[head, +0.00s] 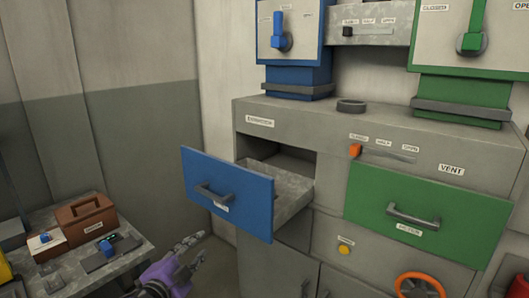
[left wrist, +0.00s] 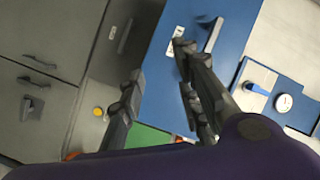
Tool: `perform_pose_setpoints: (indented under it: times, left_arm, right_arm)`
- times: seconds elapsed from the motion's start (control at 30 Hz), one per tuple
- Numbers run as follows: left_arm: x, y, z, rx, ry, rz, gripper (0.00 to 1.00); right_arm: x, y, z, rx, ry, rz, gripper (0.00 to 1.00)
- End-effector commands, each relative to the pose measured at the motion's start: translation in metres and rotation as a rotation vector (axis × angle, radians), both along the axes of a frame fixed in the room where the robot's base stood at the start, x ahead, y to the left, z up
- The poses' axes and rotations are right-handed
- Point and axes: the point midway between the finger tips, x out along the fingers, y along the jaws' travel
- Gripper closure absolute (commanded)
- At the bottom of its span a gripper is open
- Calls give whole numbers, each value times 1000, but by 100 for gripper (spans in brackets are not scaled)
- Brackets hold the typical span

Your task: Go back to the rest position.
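My left gripper (head: 202,244) is low in the head view, in front of and below the blue drawer (head: 228,190). In the left wrist view, its dark fingers (left wrist: 160,62) are spread with nothing between them. The blue drawer is pulled out from the grey cabinet, and its visible inside looks empty. Its dark handle (head: 214,198) is apart from my fingers in the head view; the drawer front (left wrist: 200,30) also shows in the left wrist view. My right gripper is in neither view.
A green drawer front (head: 455,221) is at the right, above an orange handwheel (head: 420,284). A low bench (head: 65,272) at the left bears a brown toolbox (head: 88,220) and small devices. Blue (head: 291,76) and green (head: 457,84) units stand on the cabinet.

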Motion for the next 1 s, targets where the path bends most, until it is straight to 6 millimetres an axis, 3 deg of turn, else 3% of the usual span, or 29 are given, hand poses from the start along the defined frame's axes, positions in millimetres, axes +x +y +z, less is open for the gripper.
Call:
perform_pose_setpoints:
  times: [0.17, 0.27, 0.4, 0.5, 0.6, 0.73, 0.83, 1.0]
  left_arm:
    - [-76, -6, -85, -269, 207, 86, 69]
    - [-132, -8, -135, -423, 332, 164, 69]
    - [-221, -9, -194, -610, 493, 301, 69]
    - [-289, -9, -227, -713, 590, 411, 69]
    - [-351, -9, -251, -771, 667, 508, 69]
    - [-411, -8, -270, -805, 736, 600, 69]
    - [-437, -7, -279, -810, 767, 638, 69]
    - [-449, -5, -283, -806, 783, 651, 69]
  right_arm:
    - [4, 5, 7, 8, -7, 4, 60]
    - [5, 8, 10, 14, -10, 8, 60]
    - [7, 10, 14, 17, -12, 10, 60]
    - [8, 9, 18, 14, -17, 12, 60]
    - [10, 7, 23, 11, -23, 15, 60]
    - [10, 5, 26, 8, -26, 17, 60]
    - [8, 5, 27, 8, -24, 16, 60]
    - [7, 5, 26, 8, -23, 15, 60]
